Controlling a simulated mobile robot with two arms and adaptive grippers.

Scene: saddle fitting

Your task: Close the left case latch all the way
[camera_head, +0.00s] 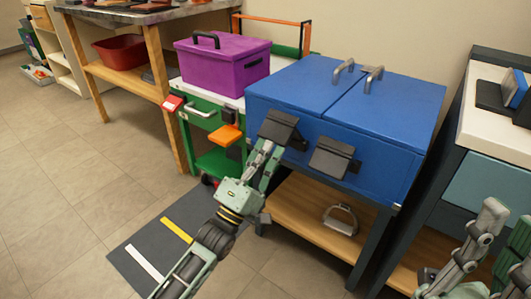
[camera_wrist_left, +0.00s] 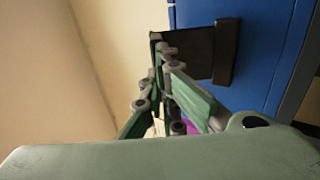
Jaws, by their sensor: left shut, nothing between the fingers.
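The blue case (camera_head: 395,108) has two dark latches on its front. The left latch (camera_head: 281,126) is a dark flap standing out at a slant from the case front. It also shows in the left wrist view (camera_wrist_left: 200,52), in front of the blue case wall. The right latch (camera_head: 332,158) also slants out. My left gripper (camera_head: 268,147) is shut and empty, with its tips at the lower edge of the left latch. In the left wrist view the fingertips (camera_wrist_left: 166,52) overlap the flap's edge; contact is hard to tell. My right gripper (camera_head: 485,235) is at the lower right, partly cut off.
The case stands on a table with a wooden lower shelf (camera_head: 300,205) bearing a metal stirrup (camera_head: 341,219). Two grey handles (camera_head: 372,78) are on its lid. A purple box (camera_head: 222,65) on a green cart is to the left. A white-topped cabinet (camera_head: 490,130) is at right.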

